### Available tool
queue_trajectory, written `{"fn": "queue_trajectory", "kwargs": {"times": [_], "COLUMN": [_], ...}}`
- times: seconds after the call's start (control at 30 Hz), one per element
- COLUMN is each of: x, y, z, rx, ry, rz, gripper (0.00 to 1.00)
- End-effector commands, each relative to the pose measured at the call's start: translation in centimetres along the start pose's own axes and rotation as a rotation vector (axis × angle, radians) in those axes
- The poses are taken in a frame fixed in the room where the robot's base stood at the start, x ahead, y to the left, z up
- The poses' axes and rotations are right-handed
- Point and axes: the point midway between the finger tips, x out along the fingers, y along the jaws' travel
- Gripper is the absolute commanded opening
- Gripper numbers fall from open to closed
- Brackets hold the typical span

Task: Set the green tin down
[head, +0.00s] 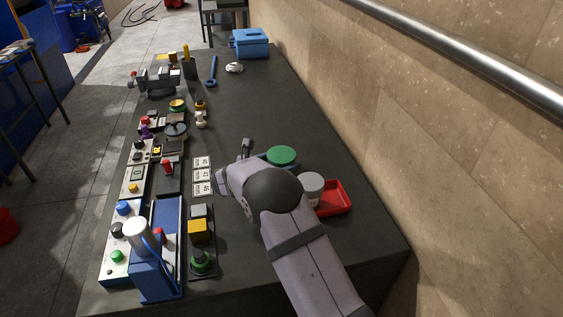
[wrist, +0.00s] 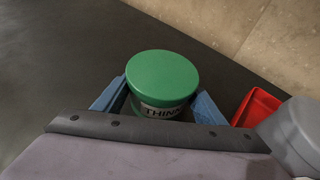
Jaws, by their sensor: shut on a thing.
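The green tin (head: 282,155) shows just beyond my wrist in the head view, over the dark bench. In the wrist view the green tin (wrist: 162,82) is upright between the two blue fingers, with a pale label reading "THINN". My gripper (wrist: 160,106) is shut on it, one finger at each side. In the head view my arm hides most of the gripper and the tin's lower part. I cannot tell whether the tin's base touches the bench.
A red tray (head: 335,198) lies to the right of my arm, with a grey-white tin (head: 312,186) at its left side. Several switches and small parts line the bench's left side. The wall (head: 440,130) runs along the right. The bench (head: 285,105) is clear beyond the tin.

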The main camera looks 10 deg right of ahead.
Motion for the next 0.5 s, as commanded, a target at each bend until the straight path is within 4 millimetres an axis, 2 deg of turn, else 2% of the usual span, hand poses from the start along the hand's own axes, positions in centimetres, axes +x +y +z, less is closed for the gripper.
{"fn": "queue_trajectory", "kwargs": {"times": [0.17, 0.2, 0.27, 0.5], "x": [0.09, 0.14, 0.11, 0.11], "y": [0.06, 0.0, 0.0, 0.0], "z": [-0.07, -0.34, -0.26, -0.25], "rx": [0.002, 0.0, 0.0, 0.0], "ry": [-0.004, 0.0, 0.0, 0.0], "rz": [0.001, 0.0, 0.0, 0.0], "gripper": [0.22, 0.67, 0.81, 0.83]}}
